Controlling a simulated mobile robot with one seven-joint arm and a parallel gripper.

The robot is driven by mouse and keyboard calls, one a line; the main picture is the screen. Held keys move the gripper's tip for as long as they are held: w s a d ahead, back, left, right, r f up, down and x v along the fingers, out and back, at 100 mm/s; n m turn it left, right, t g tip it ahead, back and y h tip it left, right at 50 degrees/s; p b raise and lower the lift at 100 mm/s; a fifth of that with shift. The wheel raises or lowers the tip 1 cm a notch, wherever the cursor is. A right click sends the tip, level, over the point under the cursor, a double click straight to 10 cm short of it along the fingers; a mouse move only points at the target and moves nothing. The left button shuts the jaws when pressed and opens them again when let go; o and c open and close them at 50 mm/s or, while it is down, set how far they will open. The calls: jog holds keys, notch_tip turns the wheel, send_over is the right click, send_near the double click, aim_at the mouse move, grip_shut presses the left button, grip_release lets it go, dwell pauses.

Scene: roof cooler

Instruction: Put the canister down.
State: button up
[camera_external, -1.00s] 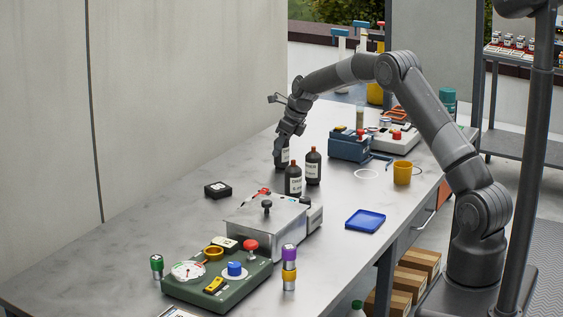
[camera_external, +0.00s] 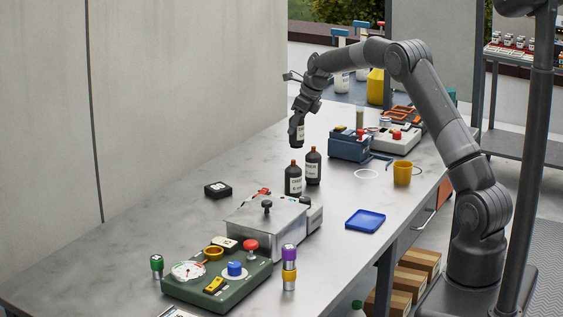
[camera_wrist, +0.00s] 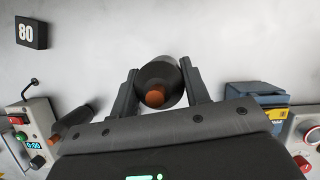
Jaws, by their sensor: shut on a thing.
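My gripper (camera_external: 297,124) is shut on a dark bottle-like canister (camera_external: 299,136) and holds it above the table (camera_external: 130,240). In the wrist view the canister (camera_wrist: 160,80) sits between the two fingers (camera_wrist: 159,90), its orange-brown cap towards the camera. In the external view its upper part is hidden by the gripper. Two similar dark bottles with orange-brown caps and white labels, a nearer one (camera_external: 293,180) and a farther one (camera_external: 313,167), stand upright on the table below and in front of the gripper.
A small black block (camera_external: 217,190) lies to the left. A metal box with a black knob (camera_external: 267,213) stands in front of the bottles. A blue device (camera_external: 349,146), a yellow cup (camera_external: 402,173) and a blue tray (camera_external: 365,220) are to the right. The table's left side is clear.

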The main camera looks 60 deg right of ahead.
jog(key=s+d+r+n+y, duration=0.1)
jog(key=s+d+n, duration=0.1)
jog(key=s, duration=0.3)
jog(key=s+d+r+n+y, duration=0.1)
jog(key=s+r+n, duration=0.1)
jog(key=s, duration=0.3)
notch_tip(320, 180, down, 10)
jog(key=shift+s+r, duration=0.15)
jog(key=shift+r, duration=0.1)
jog(key=shift+f, duration=0.1)
jog(key=o, duration=1.2)
jog(key=shift+c, duration=0.2)
jog(key=shift+n, duration=0.3)
